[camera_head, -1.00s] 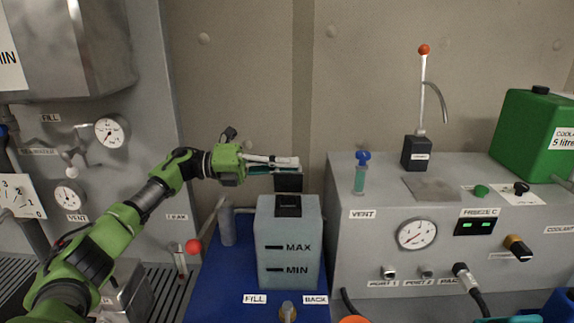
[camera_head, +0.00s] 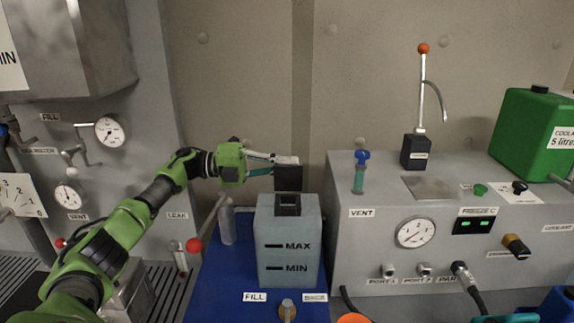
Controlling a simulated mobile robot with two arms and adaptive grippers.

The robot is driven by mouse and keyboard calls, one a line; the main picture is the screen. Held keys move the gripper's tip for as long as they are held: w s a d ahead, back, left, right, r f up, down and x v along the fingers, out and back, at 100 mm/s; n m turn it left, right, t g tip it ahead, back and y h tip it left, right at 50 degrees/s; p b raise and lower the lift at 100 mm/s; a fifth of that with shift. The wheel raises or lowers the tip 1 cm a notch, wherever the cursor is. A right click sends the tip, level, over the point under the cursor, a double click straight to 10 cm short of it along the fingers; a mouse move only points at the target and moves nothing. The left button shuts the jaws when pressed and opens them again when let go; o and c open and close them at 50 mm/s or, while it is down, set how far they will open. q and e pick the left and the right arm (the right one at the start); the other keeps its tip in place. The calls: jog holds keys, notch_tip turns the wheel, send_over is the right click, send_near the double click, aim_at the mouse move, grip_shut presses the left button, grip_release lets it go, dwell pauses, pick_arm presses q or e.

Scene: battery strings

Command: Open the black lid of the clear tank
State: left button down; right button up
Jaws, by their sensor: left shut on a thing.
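The clear tank (camera_head: 305,230), a pale grey-blue box marked MAX and MIN, stands on a blue surface at the middle. Its black-rimmed opening (camera_head: 288,204) shows on top. The black lid (camera_head: 288,178) stands raised, roughly upright, above the back of the opening. My left gripper (camera_head: 282,166) comes in from the left and is shut on the lid at its upper edge. The fingertips partly overlap the lid, so the exact contact is hard to see. My right gripper is not in view.
A lever with a red ball (camera_head: 193,245) stands left of the tank, close below my left arm. The grey console (camera_head: 350,260) with a gauge and ports stands close on the right. A green coolant can (camera_head: 530,130) sits on it. The wall is behind.

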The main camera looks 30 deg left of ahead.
pick_arm(q)
jog(key=shift+a, duration=0.1)
jog(key=c, duration=2.2)
grip_release()
jog(key=shift+w+a+f, duration=0.1)
jog(key=shift+f, duration=0.05)
jog(key=v, duration=1.2)
jog(key=shift+w, duration=0.1)
